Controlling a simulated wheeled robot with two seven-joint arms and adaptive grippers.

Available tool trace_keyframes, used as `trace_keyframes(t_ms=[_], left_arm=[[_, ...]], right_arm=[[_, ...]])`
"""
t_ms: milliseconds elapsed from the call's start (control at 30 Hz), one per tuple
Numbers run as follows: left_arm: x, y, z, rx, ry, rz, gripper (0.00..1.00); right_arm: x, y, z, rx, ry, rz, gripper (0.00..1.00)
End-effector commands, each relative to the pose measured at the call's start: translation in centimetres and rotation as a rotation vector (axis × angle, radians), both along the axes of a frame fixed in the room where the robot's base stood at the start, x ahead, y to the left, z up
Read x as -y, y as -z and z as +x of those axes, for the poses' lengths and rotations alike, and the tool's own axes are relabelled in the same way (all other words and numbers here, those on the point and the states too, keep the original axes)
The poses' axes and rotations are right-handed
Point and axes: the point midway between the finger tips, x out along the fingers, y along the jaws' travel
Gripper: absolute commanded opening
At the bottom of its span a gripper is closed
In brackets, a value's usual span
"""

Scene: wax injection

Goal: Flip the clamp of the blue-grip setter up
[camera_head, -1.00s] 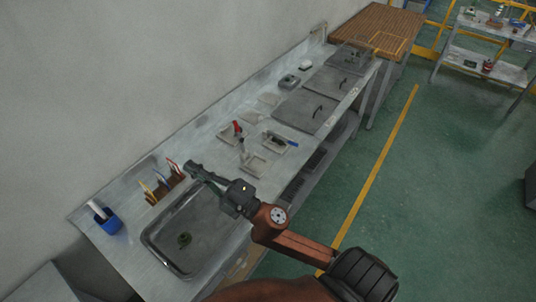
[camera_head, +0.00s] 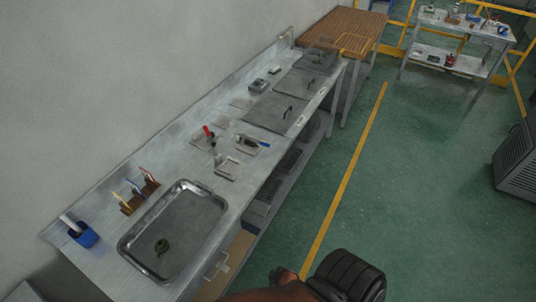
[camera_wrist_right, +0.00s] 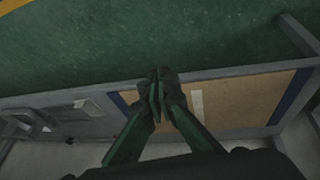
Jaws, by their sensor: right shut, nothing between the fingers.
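The blue-grip setter (camera_head: 248,144) sits on the steel bench in the head view, its blue grip (camera_head: 265,144) lying low and pointing right toward the bench's front edge. A red-grip setter (camera_head: 209,133) stands to its left with its grip raised. A third setter (camera_head: 227,166) is nearer, with a pale upright part. In the right wrist view my right gripper (camera_wrist_right: 159,78) is shut and empty, its green-sided fingers together. It is out of the head view and away from the setters. My left gripper is in neither view.
A steel tray (camera_head: 205,190) with a small green ring (camera_head: 161,246) lies on the near bench. A tool rack (camera_head: 138,196) and a blue cup (camera_head: 82,234) stand left of it. Lidded wells (camera_head: 277,112) lie beyond the setters.

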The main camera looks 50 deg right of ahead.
Motion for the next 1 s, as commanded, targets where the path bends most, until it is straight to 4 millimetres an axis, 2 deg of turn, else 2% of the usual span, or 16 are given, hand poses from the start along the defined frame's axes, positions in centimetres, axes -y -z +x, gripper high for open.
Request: trace_keyframes(t_ms=[33, 100, 200, 300, 400, 500, 567, 1000], left_arm=[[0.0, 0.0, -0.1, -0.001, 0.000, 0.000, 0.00], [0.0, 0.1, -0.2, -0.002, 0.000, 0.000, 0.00], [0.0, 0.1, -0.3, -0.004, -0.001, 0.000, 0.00], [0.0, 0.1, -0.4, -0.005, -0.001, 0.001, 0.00], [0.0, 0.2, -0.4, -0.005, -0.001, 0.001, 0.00], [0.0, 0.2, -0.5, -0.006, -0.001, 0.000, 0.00], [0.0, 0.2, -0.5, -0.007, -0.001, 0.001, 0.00], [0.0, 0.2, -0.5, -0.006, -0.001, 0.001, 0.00]], right_arm=[[-0.5, 3.3, -3.3, -0.052, 0.010, 0.019, 0.00], [-1.0, 6.8, -7.6, -0.108, 0.022, 0.042, 0.00], [-1.8, 10.6, -13.6, -0.180, 0.043, 0.069, 0.00], [-2.2, 12.8, -18.5, -0.233, 0.060, 0.086, 0.00], [-2.5, 13.9, -21.9, -0.270, 0.074, 0.095, 0.00], [-2.8, 14.4, -23.7, -0.288, 0.081, 0.099, 0.00], [-2.8, 14.5, -24.2, -0.293, 0.083, 0.100, 0.00], [-2.8, 14.6, -24.4, -0.295, 0.084, 0.100, 0.00]])
